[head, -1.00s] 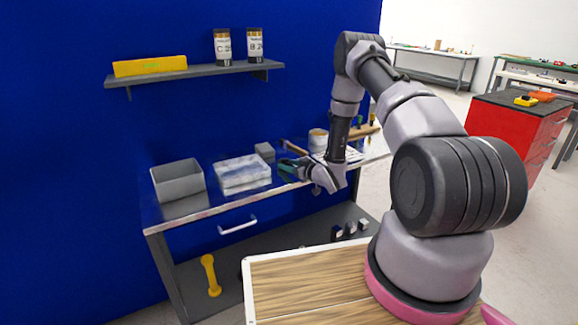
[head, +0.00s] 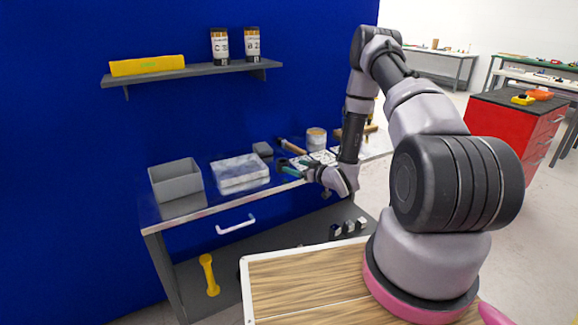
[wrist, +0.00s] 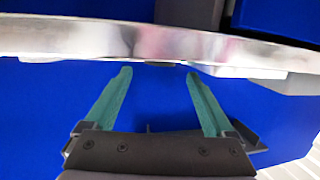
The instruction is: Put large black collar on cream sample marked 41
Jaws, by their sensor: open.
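My gripper (head: 288,168) is at the front edge of the workbench in the head view. In the wrist view its two green fingers (wrist: 158,76) stand apart with nothing between them, close to the bench's bright metal edge (wrist: 150,42). I cannot make out a large black collar or a sample marked 41 for sure. Several small dark and pale blocks (head: 348,228) stand on the lower shelf, too small to read. A round cream-coloured can (head: 316,138) stands at the back of the bench top, with no readable mark.
The bench (head: 190,212) holds a grey bin (head: 176,180), a clear-topped box (head: 240,173), a dark grey block (head: 263,150) and a hammer (head: 291,146). A wall shelf (head: 190,74) carries two labelled jars and a yellow bar. A yellow dumbbell-shaped piece (head: 209,275) is below.

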